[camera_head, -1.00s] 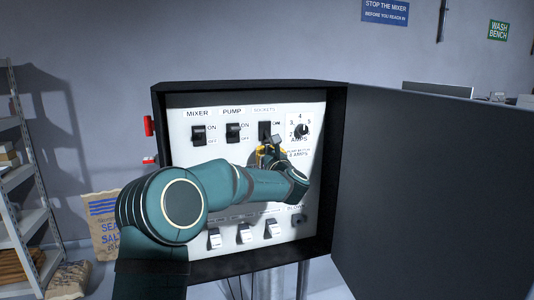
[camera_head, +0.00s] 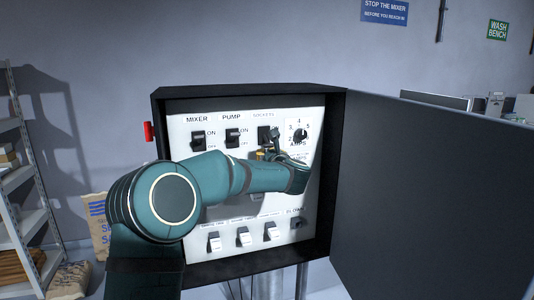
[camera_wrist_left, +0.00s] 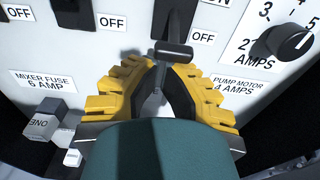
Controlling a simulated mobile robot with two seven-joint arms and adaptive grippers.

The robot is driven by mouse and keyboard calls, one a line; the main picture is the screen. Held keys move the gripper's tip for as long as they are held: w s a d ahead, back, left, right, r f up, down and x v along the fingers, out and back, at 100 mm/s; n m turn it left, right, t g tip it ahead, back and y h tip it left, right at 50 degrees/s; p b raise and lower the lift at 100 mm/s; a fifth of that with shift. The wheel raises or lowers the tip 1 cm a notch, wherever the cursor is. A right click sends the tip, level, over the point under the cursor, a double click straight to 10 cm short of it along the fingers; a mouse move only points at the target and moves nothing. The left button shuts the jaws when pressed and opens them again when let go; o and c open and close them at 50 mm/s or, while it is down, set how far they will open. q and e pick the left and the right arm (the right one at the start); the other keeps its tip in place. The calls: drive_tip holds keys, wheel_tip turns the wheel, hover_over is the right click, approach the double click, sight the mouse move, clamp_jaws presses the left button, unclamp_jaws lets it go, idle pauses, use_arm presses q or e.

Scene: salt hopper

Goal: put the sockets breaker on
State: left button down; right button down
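The sockets breaker (camera_head: 264,135) is the third black switch in the panel's top row, partly hidden by my left gripper. In the left wrist view its lever (camera_wrist_left: 174,50) sticks out toward the camera, with an OFF label to its right. My left gripper (camera_head: 271,155) is just below the lever. In the left wrist view its yellow-padded fingers (camera_wrist_left: 163,68) converge to nearly closed tips right under the lever's end bar. Whether they touch it I cannot tell. The lever's exact position is unclear. My right gripper is out of view.
The mixer breaker (camera_head: 198,140) and pump breaker (camera_head: 232,138) stand to the left, and an amps dial (camera_head: 300,136) to the right. White fuse switches (camera_head: 243,237) line the lower panel. The open cabinet door (camera_head: 430,190) fills the right. A shelf (camera_head: 30,200) stands far left.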

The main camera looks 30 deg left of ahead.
sight(266, 144)
use_arm(q)
drive_tip(key=r+g+h+p, duration=0.1)
drive_tip(key=p, duration=0.2)
drive_tip(key=r+g+h+p, duration=0.1)
drive_tip(key=p, duration=0.2)
drive_tip(key=s+d+r+g+h+p, duration=0.1)
drive_tip(key=h+p, duration=0.1)
drive_tip(key=p, duration=0.1)
drive_tip(key=shift+r+p, duration=0.7)
drive_tip(key=shift+p, duration=0.1)
drive_tip(key=shift+r+p, duration=0.55)
drive_tip(key=shift+r, duration=0.25)
